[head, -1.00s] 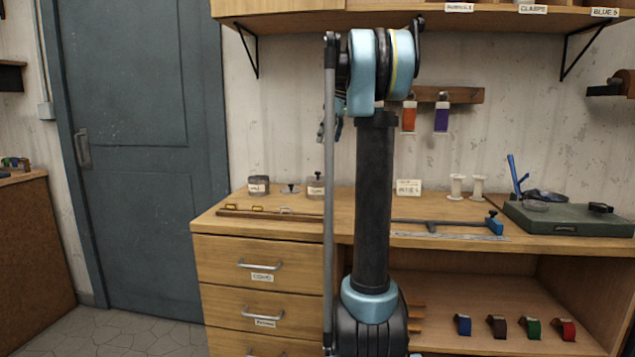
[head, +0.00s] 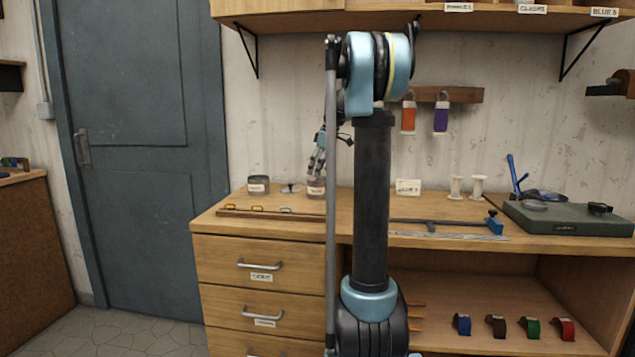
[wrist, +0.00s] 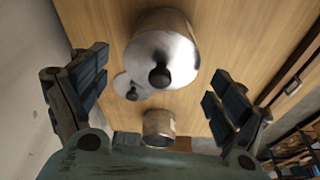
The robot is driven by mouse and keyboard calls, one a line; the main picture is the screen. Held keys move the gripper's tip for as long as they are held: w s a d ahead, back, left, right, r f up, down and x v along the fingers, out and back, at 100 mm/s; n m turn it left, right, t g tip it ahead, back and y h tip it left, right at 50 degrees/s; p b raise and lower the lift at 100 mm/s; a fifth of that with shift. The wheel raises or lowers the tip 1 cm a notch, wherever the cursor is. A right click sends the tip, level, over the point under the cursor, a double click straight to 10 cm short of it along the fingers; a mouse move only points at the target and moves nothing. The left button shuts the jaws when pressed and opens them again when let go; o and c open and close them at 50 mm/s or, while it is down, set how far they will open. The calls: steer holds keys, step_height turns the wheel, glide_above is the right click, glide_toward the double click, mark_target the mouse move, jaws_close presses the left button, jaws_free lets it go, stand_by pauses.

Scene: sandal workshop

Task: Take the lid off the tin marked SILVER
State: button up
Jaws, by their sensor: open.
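A round tin with a shiny lid and a dark knob (wrist: 162,62) stands between my open fingers in the wrist view. A loose knobbed lid (head: 291,188) lies between the tins. I cannot read either tin's label.
A rod with several brass rings (head: 255,212) lies along the bench front (head: 225,221). Tags hang on the wall.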

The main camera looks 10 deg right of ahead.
steer(key=shift+a+f, duration=0.1)
steer(key=shift+f, duration=0.3)
steer(key=c, duration=1.1)
